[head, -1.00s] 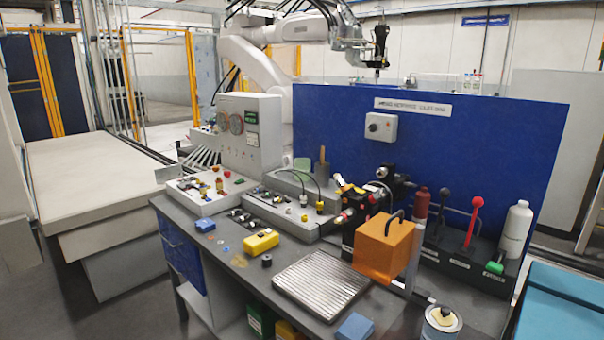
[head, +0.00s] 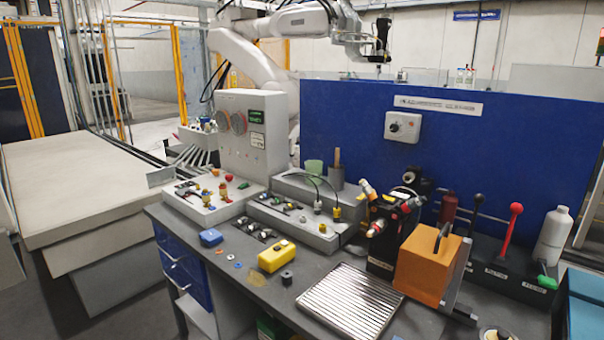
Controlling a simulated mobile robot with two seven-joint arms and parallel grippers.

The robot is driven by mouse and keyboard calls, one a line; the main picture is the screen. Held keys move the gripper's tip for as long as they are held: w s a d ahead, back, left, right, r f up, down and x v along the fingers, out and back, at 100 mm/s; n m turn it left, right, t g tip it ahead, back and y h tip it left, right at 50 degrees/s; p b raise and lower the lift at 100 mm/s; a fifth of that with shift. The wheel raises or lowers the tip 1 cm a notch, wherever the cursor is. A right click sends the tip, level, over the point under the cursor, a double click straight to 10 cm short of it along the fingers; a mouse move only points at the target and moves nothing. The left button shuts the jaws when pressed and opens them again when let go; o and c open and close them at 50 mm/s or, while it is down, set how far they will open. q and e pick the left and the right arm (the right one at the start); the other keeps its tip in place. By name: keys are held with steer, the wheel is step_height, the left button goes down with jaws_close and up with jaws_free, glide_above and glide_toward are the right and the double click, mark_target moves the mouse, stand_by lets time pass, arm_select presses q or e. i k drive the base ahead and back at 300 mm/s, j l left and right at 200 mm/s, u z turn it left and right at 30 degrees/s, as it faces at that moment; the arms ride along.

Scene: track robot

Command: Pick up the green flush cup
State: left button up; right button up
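A pale green cup (head: 314,168) stands at the back of the workbench, behind the grey fixture box (head: 300,187). Its lower part is hidden by that box. A grey cup (head: 336,178) with a brown handle sticking up stands just to its right. A smaller bright green piece (head: 547,283) sits at the right end of a black block, in front of a white bottle. Neither of my grippers is in view.
The workbench holds a yellow box (head: 277,256), a ribbed metal plate (head: 350,302), an orange block with a handle (head: 432,262) and a grey gauge panel (head: 243,140). A blue partition (head: 480,150) stands behind. A white robot arm (head: 250,62) stands beyond the bench.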

mark_target(315, 167)
steer(key=i+j, duration=0.2)
steer(key=j, duration=0.2)
steer(key=i+j, duration=0.25)
steer(key=j, duration=0.2)
steer(key=i+j, duration=0.2)
steer(key=j, duration=0.2)
steer(key=i+j, duration=0.2)
steer(key=j, duration=0.2)
steer(key=i+j+u, duration=0.1)
steer(key=j, duration=0.3)
steer(key=i+j, duration=0.35)
